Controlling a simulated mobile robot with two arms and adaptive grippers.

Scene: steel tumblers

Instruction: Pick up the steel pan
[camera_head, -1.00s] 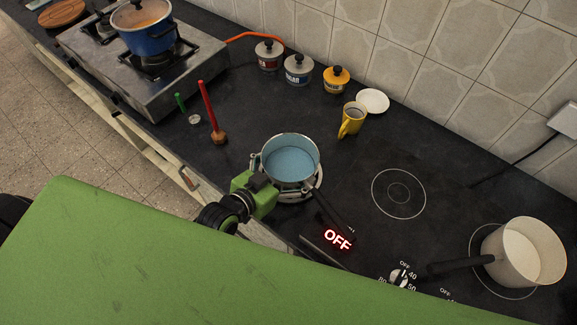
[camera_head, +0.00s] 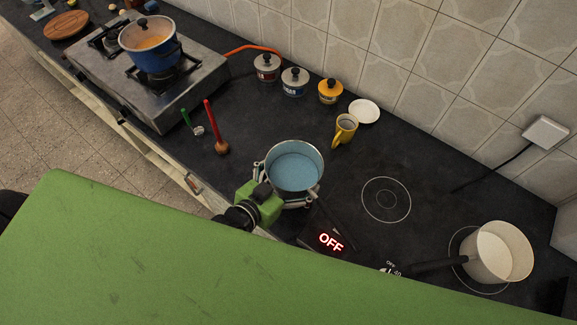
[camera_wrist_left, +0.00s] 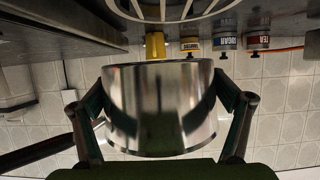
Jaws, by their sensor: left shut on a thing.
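The steel pan (camera_head: 294,170), round with a pale blue inside and a dark handle, is upright near the counter's front edge. My left gripper (camera_head: 268,185) is shut on it from the front left. In the left wrist view, which is upside down, the pan's shiny side (camera_wrist_left: 160,108) is between the two fingers, one on each side. A gap shows there between the pan's base and the ring-shaped stand (camera_wrist_left: 172,12), so the pan appears held above it. My right gripper is not in view.
A yellow mug (camera_head: 345,129), a white saucer (camera_head: 364,111) and several lidded jars are behind. A cream saucepan (camera_head: 497,252) is on the right burner. A blue pot (camera_head: 150,46) is on the gas stove (camera_head: 190,90).

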